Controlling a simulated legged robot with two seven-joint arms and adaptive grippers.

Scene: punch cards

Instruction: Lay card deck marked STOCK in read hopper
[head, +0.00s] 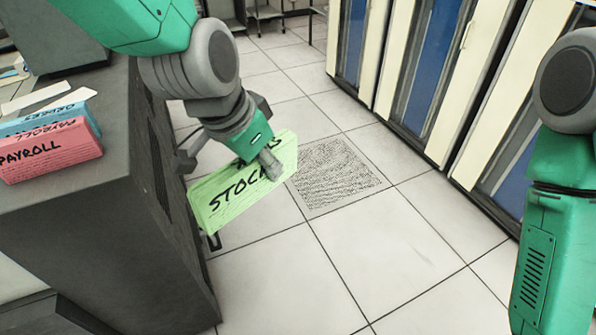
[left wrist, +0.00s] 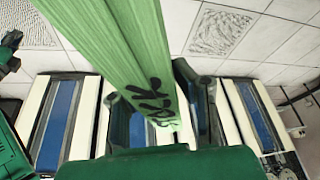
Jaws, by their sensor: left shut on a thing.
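The green card deck marked STOCK (head: 243,183) hangs in the air right of the dark grey cabinet in the head view, tilted, its lettering facing me. My left gripper (head: 268,160) is shut on the deck near its right end. In the left wrist view the deck (left wrist: 125,50) runs up the middle between the fingers of the left gripper (left wrist: 165,115). My right arm shows at the right edge of the head view, but its gripper is out of frame. I cannot make out a read hopper in these views.
A pink deck marked PAYROLL (head: 48,150) and a blue deck (head: 45,118) lie on the dark grey cabinet top (head: 95,185) at the left. Tall cream and blue cabinets (head: 425,75) line the back right. The tiled floor (head: 375,250) with a perforated tile (head: 335,175) is clear.

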